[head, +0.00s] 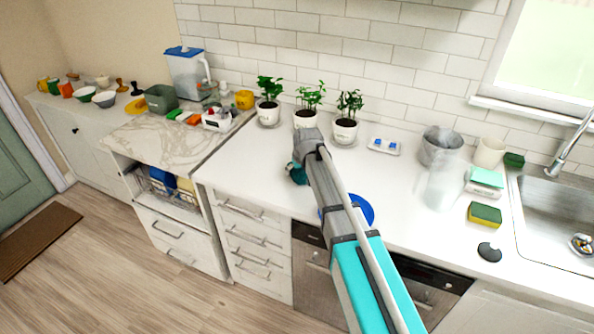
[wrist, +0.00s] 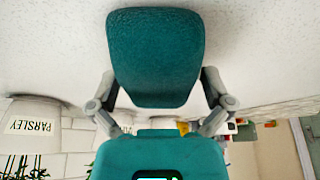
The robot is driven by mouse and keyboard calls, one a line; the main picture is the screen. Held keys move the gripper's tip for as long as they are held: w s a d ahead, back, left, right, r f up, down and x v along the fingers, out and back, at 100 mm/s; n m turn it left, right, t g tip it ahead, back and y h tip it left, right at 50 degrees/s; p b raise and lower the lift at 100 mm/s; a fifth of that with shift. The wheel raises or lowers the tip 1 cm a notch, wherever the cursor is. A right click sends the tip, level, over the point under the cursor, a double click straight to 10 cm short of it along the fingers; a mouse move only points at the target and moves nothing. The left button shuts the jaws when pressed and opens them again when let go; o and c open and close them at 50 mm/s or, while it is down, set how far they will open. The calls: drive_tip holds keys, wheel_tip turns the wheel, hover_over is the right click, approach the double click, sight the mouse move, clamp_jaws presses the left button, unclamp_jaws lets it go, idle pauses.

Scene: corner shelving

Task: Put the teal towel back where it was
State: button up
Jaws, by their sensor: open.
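The teal towel (wrist: 155,58) appears in the wrist view as a folded, rounded block with a rough cloth surface, against the white countertop. My gripper (wrist: 160,88) is open, with one grey finger on each side of the towel's near end. I cannot tell whether the fingers touch it. In the head view my gripper (head: 297,173) is a small dark teal shape low over the counter, left of the front of my arm. The towel cannot be told apart from it there.
Three potted herbs (head: 308,117) stand along the wall behind my gripper. The counter (head: 240,170) left of my gripper is clear.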

drive_tip(key=shift+r, duration=0.15)
drive_tip(key=p+v, duration=1.1)
drive_tip(key=v, duration=0.1)
idle(0.4)
drive_tip(key=shift+d, duration=0.1)
idle(0.6)
drive_tip(key=s+d+f+m+g+h, duration=0.1)
drive_tip(key=s+d+m+g, duration=0.3)
drive_tip(key=s+d, duration=1.6)
drive_tip(key=shift+s+d+f+m+h, duration=0.25)
drive_tip(key=shift+s+m+h, duration=0.2)
drive_tip(key=shift+s, duration=0.65)
